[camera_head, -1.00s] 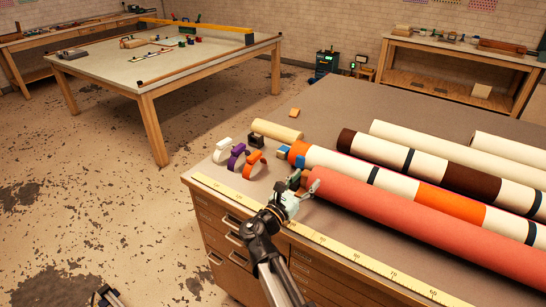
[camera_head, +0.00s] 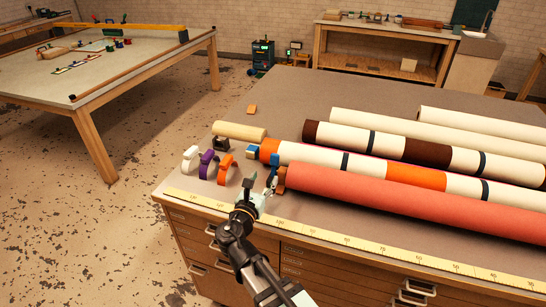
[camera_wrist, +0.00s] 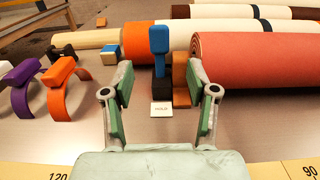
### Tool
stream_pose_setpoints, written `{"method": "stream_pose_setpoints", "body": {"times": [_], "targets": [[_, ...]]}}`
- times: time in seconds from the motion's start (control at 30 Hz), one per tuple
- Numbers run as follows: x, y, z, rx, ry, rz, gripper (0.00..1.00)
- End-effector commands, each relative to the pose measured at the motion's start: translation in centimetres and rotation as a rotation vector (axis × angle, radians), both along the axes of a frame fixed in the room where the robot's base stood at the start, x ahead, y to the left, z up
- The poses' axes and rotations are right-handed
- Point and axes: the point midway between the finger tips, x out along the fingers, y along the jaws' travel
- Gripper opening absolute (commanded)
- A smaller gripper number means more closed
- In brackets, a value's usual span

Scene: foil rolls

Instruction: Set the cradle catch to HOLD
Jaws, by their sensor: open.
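The cradle catch (camera_wrist: 159,45) is a blue-handled lever standing roughly upright on a dark base, beside the near end of the coral roll (camera_wrist: 250,65). In the head view, the blue catch (camera_head: 273,167) shows just beyond my gripper (camera_head: 264,190). A small white label reading HOLD (camera_wrist: 161,108) lies on the bench on the near side of the catch. In the wrist view, my gripper (camera_wrist: 160,88) is open and empty, its fingers left and right of the catch in the picture. A brown-orange cradle block (camera_wrist: 181,78) stands between the catch and the roll.
White, purple and orange clips (camera_head: 208,164) stand left of the catch. A small blue-topped block (camera_wrist: 107,56) and a tan roll (camera_head: 239,131) lie behind. Several long rolls (camera_head: 430,150) fill the right. A yellow ruler (camera_head: 330,240) runs along the front edge.

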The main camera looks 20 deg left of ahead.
Motion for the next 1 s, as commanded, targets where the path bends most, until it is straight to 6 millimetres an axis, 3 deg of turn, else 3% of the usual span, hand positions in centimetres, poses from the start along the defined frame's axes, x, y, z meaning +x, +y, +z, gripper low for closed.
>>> {"method": "stream_pose_setpoints", "body": {"times": [0.2,0.5,0.7,1.0], "targets": [[4.8,0.2,0.2,-0.001,0.000,-0.003,0.58],[9.6,0.2,0.2,0.000,0.000,-0.001,0.58],[10.9,0.1,0.0,0.001,0.000,0.000,0.58],[11.1,0.1,0.0,0.001,0.000,0.000,0.58]]}}
